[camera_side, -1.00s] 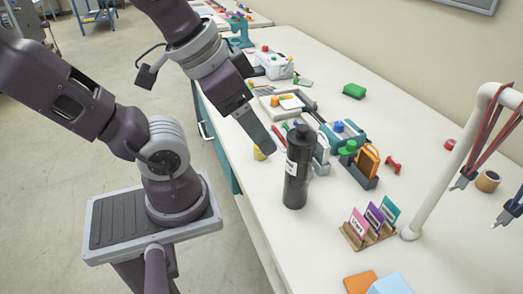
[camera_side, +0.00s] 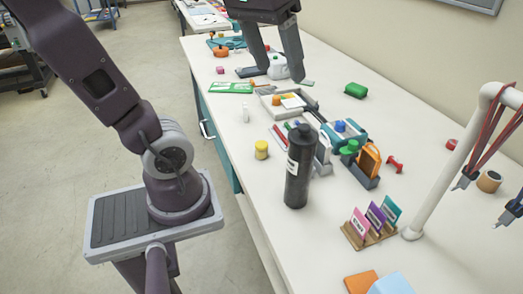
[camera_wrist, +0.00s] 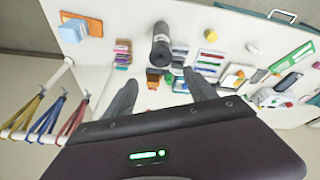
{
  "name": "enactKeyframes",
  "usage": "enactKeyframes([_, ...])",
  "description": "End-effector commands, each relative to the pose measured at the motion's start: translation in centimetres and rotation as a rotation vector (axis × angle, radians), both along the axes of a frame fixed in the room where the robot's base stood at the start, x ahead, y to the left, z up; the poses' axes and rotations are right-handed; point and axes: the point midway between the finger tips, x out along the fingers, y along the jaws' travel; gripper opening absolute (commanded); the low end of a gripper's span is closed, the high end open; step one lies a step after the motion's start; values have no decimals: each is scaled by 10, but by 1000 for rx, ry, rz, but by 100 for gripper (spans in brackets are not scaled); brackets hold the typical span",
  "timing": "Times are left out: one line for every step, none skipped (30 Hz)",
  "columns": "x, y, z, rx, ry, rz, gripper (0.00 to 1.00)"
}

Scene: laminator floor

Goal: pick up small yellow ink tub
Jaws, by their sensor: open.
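The small yellow ink tub (camera_side: 261,150) stands upright on the white table near its left edge, just left of the tall black bottle. It also shows in the wrist view (camera_wrist: 209,35), beyond the bottle. My gripper (camera_side: 282,78) is open and empty, high above the far part of the table, up and beyond the tub. In the wrist view its fingers (camera_wrist: 163,95) are spread wide with the tub well outside them.
The tall black bottle (camera_side: 298,168) stands close beside the tub. Pens, a tray (camera_side: 303,97), stamp holders and a card rack (camera_side: 368,228) fill the middle and right. Bare table surrounds the tub's left.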

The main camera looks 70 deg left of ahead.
Motion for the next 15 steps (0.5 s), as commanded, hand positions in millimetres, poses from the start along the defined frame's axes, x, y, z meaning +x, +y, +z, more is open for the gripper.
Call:
enactKeyframes([12,17,2,-21,32,78,65])
enactKeyframes([18,26,3,-33,48,124,65])
enactKeyframes([26,39,3,-48,70,182,65])
enactKeyframes([31,49,4,-60,84,224,65])
enactKeyframes([36,60,3,-70,99,267,65])
enactKeyframes([41,73,3,-82,118,320,65])
enactKeyframes([45,83,2,-91,132,362,65])
enactKeyframes([48,94,1,-100,148,401,65])
enactKeyframes([52,107,-1,-110,165,452,65])
enactKeyframes([54,118,-3,-118,180,492,65])
enactKeyframes([56,128,-5,-125,192,528,65])
enactKeyframes([58,142,-8,-134,211,577,65])
enactKeyframes([60,152,-10,-141,223,614,65])
enactKeyframes([61,162,-13,-146,235,649,65])
enactKeyframes([61,176,-16,-154,255,697,65])
